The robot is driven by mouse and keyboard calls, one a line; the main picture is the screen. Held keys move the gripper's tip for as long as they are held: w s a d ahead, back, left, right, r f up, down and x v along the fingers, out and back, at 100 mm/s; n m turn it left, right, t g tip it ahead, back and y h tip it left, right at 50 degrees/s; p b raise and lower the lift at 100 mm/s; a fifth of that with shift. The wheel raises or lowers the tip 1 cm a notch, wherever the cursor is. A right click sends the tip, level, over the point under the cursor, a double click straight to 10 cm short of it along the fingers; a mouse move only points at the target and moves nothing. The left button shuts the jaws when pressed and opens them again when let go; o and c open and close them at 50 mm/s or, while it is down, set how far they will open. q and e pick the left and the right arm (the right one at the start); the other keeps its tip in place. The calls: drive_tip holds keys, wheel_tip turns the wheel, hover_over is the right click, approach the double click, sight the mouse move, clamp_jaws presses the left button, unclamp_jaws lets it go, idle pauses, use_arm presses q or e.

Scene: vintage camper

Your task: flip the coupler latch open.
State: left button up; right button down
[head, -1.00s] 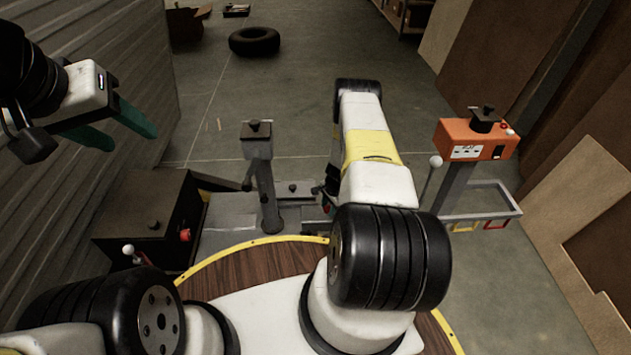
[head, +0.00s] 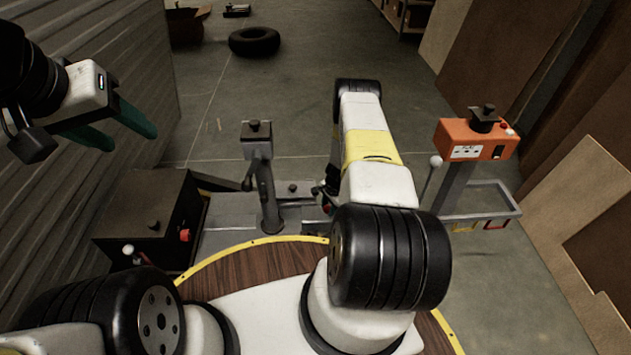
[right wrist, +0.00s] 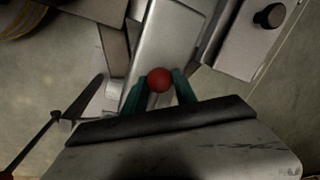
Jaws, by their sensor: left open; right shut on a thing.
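The coupler latch shows as a red ball knob (right wrist: 159,80) in the right wrist view, in front of a grey metal coupler body (right wrist: 168,42). My right gripper (right wrist: 160,88) is shut on the red knob, with one green finger on each side of it. In the head view my right forearm hides most of the latch and the right fingers. My left gripper (head: 128,132) is open and empty at the upper left, high beside the ribbed wall.
A jack post (head: 264,180) stands left of my right arm, near a black box (head: 140,222) with a red knob. An orange box on a stand (head: 476,140) is at the right. A tire (head: 254,41) lies on open floor behind.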

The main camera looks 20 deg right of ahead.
drive_tip(key=shift+s+d+r+t+y, duration=0.1)
drive_tip(key=shift+d+r+t+y, duration=0.1)
drive_tip(key=shift+r+y, duration=0.25)
drive_tip(key=shift+d+r+t+y, duration=0.15)
drive_tip(key=shift+r+y, duration=0.2)
drive_tip(key=shift+r, duration=0.2)
drive_tip(key=r+y, duration=0.1)
drive_tip(key=d+r+y, duration=0.1)
drive_tip(key=r+y, duration=0.1)
drive_tip(key=d+r+t+y, duration=0.1)
drive_tip(key=r, duration=0.1)
drive_tip(key=shift+s+d+r, duration=0.1)
drive_tip(key=shift+s+d, duration=0.15)
drive_tip(key=s+d+r, duration=0.2)
drive_tip(key=d+r, duration=0.1)
drive_tip(key=d, duration=0.4)
drive_tip(key=shift+d+r, duration=0.2)
drive_tip(key=shift+r, duration=0.05)
drive_tip(key=shift+s, duration=0.1)
drive_tip(key=shift+m, duration=0.3)
drive_tip(key=c, duration=1.3)
unclamp_jaws()
drive_tip(key=shift+f, duration=0.1)
drive_tip(key=shift+a, duration=0.15)
